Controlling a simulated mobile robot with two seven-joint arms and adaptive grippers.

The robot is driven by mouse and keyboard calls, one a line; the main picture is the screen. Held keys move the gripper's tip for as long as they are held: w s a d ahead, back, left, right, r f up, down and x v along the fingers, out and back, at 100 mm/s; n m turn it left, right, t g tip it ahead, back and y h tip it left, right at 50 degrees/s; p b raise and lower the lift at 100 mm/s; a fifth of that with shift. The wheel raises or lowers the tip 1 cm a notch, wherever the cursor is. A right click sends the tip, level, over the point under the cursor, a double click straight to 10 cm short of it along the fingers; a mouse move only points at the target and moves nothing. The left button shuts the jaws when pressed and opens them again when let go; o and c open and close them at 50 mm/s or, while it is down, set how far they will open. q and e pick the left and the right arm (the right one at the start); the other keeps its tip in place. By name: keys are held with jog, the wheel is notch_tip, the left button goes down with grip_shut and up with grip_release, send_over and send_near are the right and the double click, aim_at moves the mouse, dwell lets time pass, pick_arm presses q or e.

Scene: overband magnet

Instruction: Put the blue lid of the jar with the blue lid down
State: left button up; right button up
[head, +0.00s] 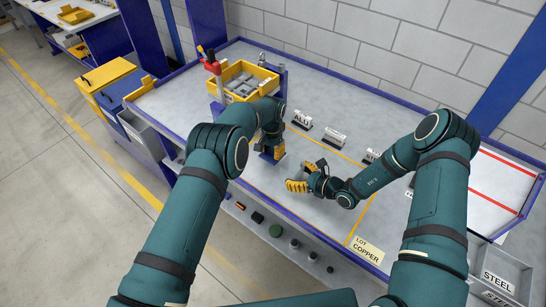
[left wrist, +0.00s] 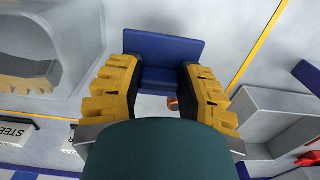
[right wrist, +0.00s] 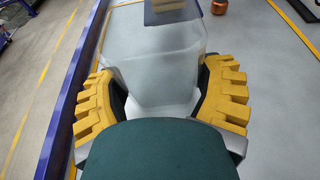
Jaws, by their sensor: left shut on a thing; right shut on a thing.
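The blue lid (left wrist: 172,50) is a flat square plate between the yellow fingers of my left gripper (left wrist: 160,95), which is shut on it. The lid also shows at the top of the right wrist view (right wrist: 165,18). My right gripper (right wrist: 160,95) is shut around a clear, see-through jar (right wrist: 155,60) low over the table. In the head view my left gripper (head: 272,150) is beyond and left of my right gripper (head: 297,186). The lid seems to be off to the side of the jar; the jar is hard to make out in the head view.
A yellow bin (head: 262,74) with grey pieces stands at the back left, beside a red-handled device (head: 210,62). Label signs such as ALU (head: 303,120) stand behind my grippers. A small copper cylinder (right wrist: 219,6) is near the lid.

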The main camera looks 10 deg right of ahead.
aim_at(272, 155)
pick_arm(q)
jog(key=shift+f, duration=1.6)
jog(key=shift+f, duration=0.15)
jog(key=o, duration=0.9)
jog(key=shift+c, duration=0.2)
